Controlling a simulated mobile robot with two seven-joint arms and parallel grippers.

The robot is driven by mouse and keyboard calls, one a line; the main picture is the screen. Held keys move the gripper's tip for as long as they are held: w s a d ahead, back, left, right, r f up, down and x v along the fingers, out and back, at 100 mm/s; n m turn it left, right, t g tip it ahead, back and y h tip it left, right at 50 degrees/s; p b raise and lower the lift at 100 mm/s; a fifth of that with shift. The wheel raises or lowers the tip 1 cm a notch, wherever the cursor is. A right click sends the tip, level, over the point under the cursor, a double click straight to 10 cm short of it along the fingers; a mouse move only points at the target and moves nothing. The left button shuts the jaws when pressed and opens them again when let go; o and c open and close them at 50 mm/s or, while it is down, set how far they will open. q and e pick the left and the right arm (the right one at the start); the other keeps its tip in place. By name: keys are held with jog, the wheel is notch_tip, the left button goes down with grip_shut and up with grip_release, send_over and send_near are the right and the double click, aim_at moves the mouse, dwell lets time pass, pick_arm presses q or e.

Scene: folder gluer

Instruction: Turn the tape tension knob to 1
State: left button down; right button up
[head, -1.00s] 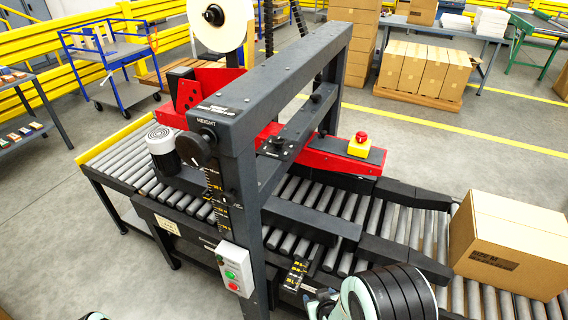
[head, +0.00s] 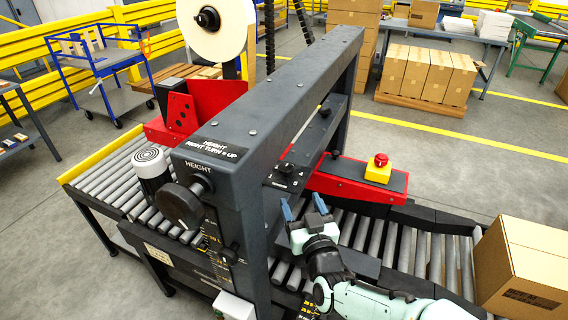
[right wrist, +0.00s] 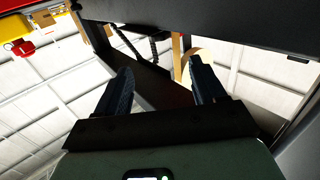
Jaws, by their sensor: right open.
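In the head view, a small black knob (head: 287,168) stands on a dark plate with small white marks, beside the red tape head under the machine's grey beam. Its label and pointer are too small to read. My right gripper (head: 304,206) is open and empty, with its blue fingers pointing up. It is just below and slightly right of the knob in the picture, apart from it. In the right wrist view, nothing is between the fingers (right wrist: 160,85), and I cannot make out the knob. My left gripper is not in view.
The grey beam (head: 290,80) and front post stand close to my right arm. A large HEIGHT knob (head: 182,205) is on the near post. A red emergency stop on a yellow box (head: 378,168) sits right of the gripper. A carton (head: 520,262) rests on the rollers.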

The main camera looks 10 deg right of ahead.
aim_at(288, 172)
jog(key=w+b, duration=0.1)
jog(key=w, duration=0.3)
jog(key=w+b, duration=0.1)
jog(key=w, duration=0.3)
jog(key=w+b, duration=0.1)
jog(key=w, duration=0.3)
jog(key=shift+w+a, duration=0.35)
jog(key=shift+a, duration=0.05)
jog(key=c, duration=1)
